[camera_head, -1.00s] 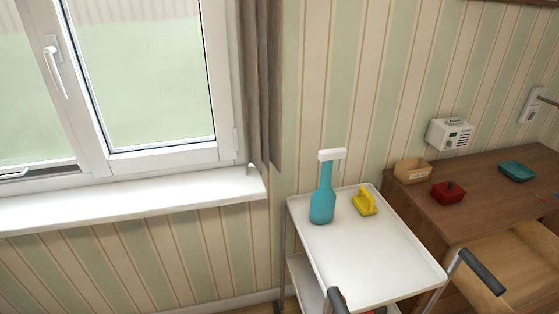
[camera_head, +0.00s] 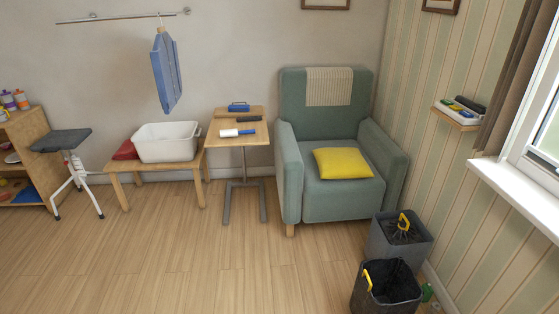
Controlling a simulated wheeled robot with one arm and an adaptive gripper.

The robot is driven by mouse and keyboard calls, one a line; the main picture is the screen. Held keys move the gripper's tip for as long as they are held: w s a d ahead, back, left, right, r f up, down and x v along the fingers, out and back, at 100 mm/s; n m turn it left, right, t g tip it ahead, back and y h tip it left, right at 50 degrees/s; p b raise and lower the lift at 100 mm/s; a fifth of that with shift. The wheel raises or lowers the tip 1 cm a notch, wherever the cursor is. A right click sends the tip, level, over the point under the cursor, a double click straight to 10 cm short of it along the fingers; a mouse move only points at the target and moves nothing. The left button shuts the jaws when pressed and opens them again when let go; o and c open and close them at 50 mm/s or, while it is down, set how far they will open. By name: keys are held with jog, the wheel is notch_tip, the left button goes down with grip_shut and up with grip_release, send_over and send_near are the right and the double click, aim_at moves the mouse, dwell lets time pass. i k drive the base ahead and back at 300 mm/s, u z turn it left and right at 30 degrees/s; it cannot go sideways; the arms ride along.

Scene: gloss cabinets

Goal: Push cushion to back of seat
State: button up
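A yellow cushion (camera_head: 343,163) lies flat on the seat of a green armchair (camera_head: 309,205) against the back wall. It sits toward the front of the seat, with some bare seat between it and the backrest (camera_head: 308,103). A beige knitted cloth (camera_head: 329,86) hangs over the top of the backrest. My gripper is not in view.
Two dark bins (camera_head: 387,287) stand on the floor at the chair's front right. A small side table (camera_head: 239,137) stands close to its left, then a bench (camera_head: 160,168) with a white tub (camera_head: 166,143). The wooden floor (camera_head: 205,260) before the chair is clear.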

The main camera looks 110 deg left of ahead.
aim_at(333, 163)
jog(key=u, duration=3.3)
jog(key=i, duration=0.6)
jog(key=u, duration=0.45)
jog(key=i, duration=1.7)
jog(key=z, duration=0.25)
jog(key=i, duration=1.7)
jog(key=z, duration=0.6)
jog(key=i, duration=0.4)
jog(key=z, duration=0.2)
